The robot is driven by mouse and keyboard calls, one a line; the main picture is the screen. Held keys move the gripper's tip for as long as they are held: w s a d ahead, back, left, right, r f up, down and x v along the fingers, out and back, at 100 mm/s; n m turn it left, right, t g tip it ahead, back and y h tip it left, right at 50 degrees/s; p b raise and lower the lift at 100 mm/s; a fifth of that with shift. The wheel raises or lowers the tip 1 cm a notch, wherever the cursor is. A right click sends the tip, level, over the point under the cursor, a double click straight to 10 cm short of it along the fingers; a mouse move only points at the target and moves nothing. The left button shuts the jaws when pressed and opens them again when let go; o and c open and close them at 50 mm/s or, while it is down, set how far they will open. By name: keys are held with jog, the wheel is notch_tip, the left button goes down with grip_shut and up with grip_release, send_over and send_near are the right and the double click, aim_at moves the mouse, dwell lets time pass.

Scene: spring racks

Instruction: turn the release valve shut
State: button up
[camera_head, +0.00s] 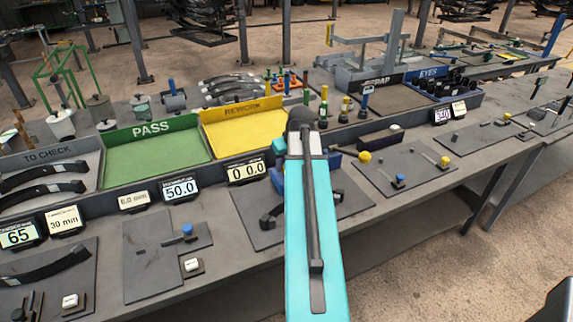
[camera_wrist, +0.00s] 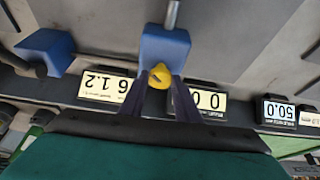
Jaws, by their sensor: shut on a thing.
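A yellow knob (camera_wrist: 160,76), which looks like the release valve's handle, sits against a blue block (camera_wrist: 165,48) in the wrist view. A grey rod runs from the block toward the top edge. My gripper (camera_wrist: 161,84) is shut on the yellow knob, with its two dark fingers on either side of it. The knob's lower part and the fingers' contact are partly hidden. In the head view my turquoise arm covers the gripper and the knob.
Number displays (camera_wrist: 106,88) stand close on both sides of the fingers. Another blue block (camera_wrist: 45,50) with a dark cylinder is at the left of the wrist view. A green PASS tray (camera_head: 155,160) and a yellow REWORK tray (camera_head: 245,137) stand left of my arm. Open floor lies at lower right.

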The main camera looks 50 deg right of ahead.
jog(key=m+h, duration=0.1)
jog(key=m, duration=0.1)
jog(key=m+g, duration=0.1)
jog(key=m, duration=0.2)
jog(key=shift+w+a+h, duration=0.1)
jog(key=shift+a+h, duration=0.05)
jog(key=shift+h, duration=0.25)
jog(key=shift+w+m+g+h, duration=0.15)
jog(key=shift+m+g, duration=0.25)
jog(key=shift+m, duration=0.7)
jog(key=shift+s+m+g+h, duration=0.1)
jog(key=shift+m+g+h, duration=0.25)
jog(key=shift+m, duration=0.75)
jog(key=o, duration=1)
jog(key=shift+a+r, duration=0.1)
jog(key=shift+r, duration=0.05)
jog(key=shift+b+v, duration=1.45)
jog(key=shift+v, duration=5.3)
jog(key=shift+w, duration=0.1)
